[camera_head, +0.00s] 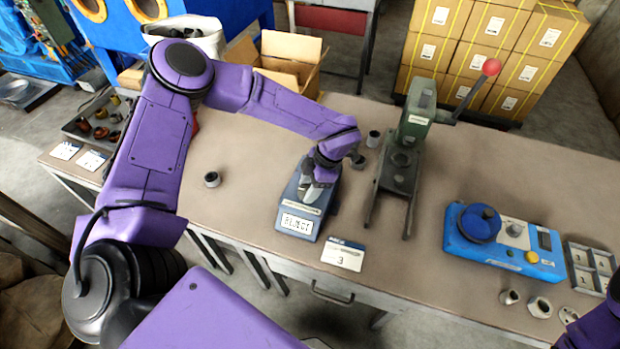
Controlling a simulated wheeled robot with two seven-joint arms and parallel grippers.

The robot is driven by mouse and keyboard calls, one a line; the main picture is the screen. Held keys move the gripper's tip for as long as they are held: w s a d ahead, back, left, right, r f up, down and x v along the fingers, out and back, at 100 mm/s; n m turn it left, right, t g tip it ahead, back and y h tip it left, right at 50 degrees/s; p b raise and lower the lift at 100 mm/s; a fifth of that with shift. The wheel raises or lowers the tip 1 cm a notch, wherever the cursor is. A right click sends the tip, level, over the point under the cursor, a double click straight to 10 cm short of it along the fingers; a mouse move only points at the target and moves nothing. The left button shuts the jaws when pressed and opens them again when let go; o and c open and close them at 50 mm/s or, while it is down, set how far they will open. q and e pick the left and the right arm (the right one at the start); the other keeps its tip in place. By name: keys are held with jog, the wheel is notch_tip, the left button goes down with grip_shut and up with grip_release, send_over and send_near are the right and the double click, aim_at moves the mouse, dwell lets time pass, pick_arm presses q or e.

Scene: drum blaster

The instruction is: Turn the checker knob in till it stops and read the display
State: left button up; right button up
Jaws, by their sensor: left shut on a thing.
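The checker (289,197) is a dark blue box on the bench, left of the press. Its display (297,223) on the near end reads "REJECT". My left gripper (318,183) reaches down onto the top of the checker from the far right side. It is shut on the checker knob, which the fingers and wrist mostly hide. How far the knob is turned in cannot be seen. My right gripper is not in view; only purple arm parts show at the lower right corner.
A green press (416,115) with a red-ball lever stands right of the checker. A card marked 3 (343,254) lies in front. A blue device (500,240) and a divided tray (594,268) are at the right. The bench between has free room.

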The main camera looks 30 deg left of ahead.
pick_arm(q)
jog(key=shift+s+f, duration=0.15)
dwell(0.3)
jog(key=o, duration=0.9)
jog(key=shift+a, duration=0.1)
jog(key=shift+o, duration=0.7)
jog(key=shift+a, duration=0.1)
jog(key=b+v, duration=0.2)
jog(key=v, duration=0.8)
jog(key=shift+r, duration=0.3)
